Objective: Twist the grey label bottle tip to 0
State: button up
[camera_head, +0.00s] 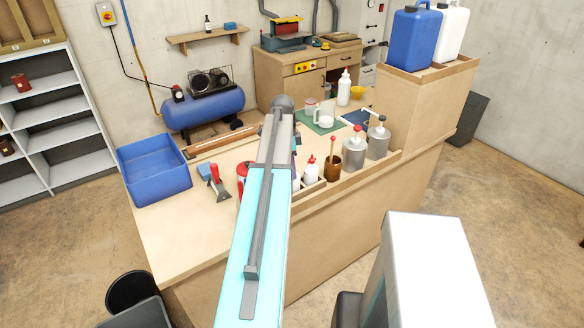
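A white bottle with a red tip (311,170) stands on the near side of the bench, just right of my arm. Part of another white body shows between it and my arm, mostly hidden. A taller white bottle with a red tip (344,88) stands upright farther back on the bench. The labels are too small to read, so I cannot tell which bottle has the grey label. My arm reaches up over the middle of the bench. It hides part of the bench, and my gripper cannot be made out.
A brown pot (327,168) and two grey pump cans (354,158) (378,142) stand right of the small bottle. A blue bin (153,170) and a red-handled scraper (218,186) are at left. A green mat (322,122) lies behind. The bench's front left (180,235) is clear.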

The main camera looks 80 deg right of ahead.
jog(key=c, duration=0.3)
jog(key=shift+c, duration=0.3)
jog(key=shift+m+y, duration=0.3)
jog(key=shift+m, duration=2.1)
jog(key=shift+m, duration=0.3)
jog(key=shift+m, duration=0.6)
jog(key=m, duration=0.2)
jog(key=shift+m+y, duration=0.3)
jog(key=shift+m, duration=0.1)
jog(key=shift+m, duration=0.3)
